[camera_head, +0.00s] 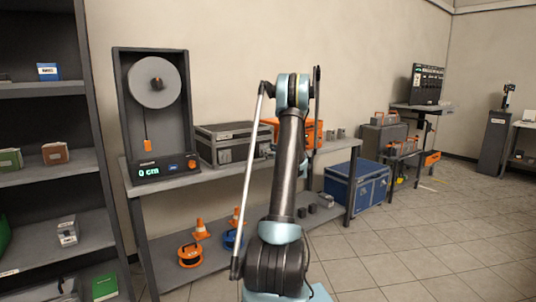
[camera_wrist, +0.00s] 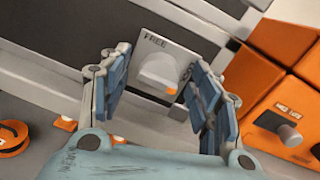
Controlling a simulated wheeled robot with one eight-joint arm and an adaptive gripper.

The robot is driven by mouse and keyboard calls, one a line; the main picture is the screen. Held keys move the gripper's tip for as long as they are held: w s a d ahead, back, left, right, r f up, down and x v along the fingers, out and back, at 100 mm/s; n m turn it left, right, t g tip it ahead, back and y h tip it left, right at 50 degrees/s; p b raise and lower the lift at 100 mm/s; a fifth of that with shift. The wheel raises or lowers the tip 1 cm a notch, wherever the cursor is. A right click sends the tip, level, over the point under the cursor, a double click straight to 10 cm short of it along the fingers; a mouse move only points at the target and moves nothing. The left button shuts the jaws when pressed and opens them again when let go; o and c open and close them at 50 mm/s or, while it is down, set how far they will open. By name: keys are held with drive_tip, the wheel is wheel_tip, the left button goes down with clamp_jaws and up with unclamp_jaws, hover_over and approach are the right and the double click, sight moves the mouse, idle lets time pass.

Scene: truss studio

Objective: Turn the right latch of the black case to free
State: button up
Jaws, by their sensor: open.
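The black case (camera_head: 228,148) with grey edges stands on the bench, partly hidden by my arm in the head view. Its dark front panel (camera_wrist: 75,25) fills the upper wrist view. A latch (camera_wrist: 158,70) shows there as a light grey rounded knob on a square plate. The plate reads FREE along its upper edge, and the knob's orange mark is at the lower right, away from that word. My gripper (camera_wrist: 157,72) is open, with its blue fingers on either side of the latch. I cannot tell whether they touch it. The gripper is not distinguishable in the head view.
An orange box (camera_wrist: 278,100) with a knob stands close to the right of the case. An orange disc (camera_wrist: 12,138) lies at the left. A reel stand (camera_head: 152,110) with a display is left of the case. Floor at the right (camera_head: 440,225) is clear.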

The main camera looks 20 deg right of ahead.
drive_tip(key=c, duration=1)
drive_tip(key=shift+c, duration=0.2)
drive_tip(key=shift+n, duration=0.3)
drive_tip(key=shift+s+a+f+n+h, duration=0.1)
drive_tip(key=shift+n+h, duration=0.15)
drive_tip(key=shift+n, duration=2.5)
drive_tip(key=shift+a+n+h, duration=0.15)
drive_tip(key=shift+n+h, duration=0.15)
drive_tip(key=shift+n, duration=2.4)
drive_tip(key=shift+s+a+f+n+h, duration=0.1)
drive_tip(key=shift+n+h, duration=0.15)
drive_tip(key=shift+n, duration=2.5)
drive_tip(key=o, duration=1)
drive_tip(key=shift+w, duration=0.1)
drive_tip(key=shift+o, duration=0.2)
